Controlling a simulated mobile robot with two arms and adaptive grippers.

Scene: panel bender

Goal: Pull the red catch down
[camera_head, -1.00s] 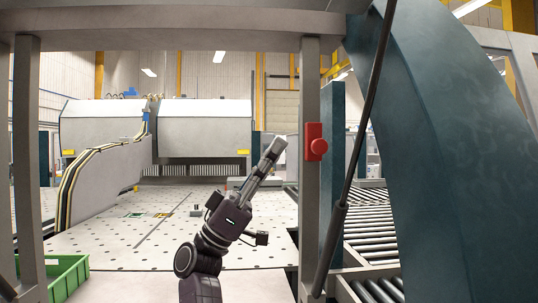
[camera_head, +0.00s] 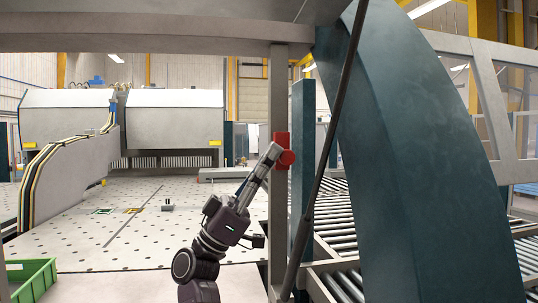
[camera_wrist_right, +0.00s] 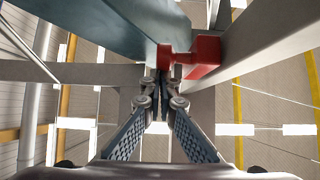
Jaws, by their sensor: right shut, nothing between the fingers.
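The red catch (camera_head: 283,151) is a red block with a round red knob, fixed on a grey upright post. In the head view my right gripper (camera_head: 272,152) reaches up from below, and its fingertips overlap the left part of the catch. The right wrist view shows the red catch (camera_wrist_right: 202,58) just beyond and to the right of the fingertips. The right gripper (camera_wrist_right: 161,75) is shut with nothing between its fingers. Whether the fingertips touch the catch I cannot tell. My left gripper is not in view.
The grey post (camera_head: 279,75) stands beside my right gripper. A dark diagonal rod (camera_head: 333,140) and a large teal curved panel (camera_head: 420,150) stand to the right. A perforated table (camera_head: 130,220) lies behind. A green crate (camera_head: 30,278) is at lower left.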

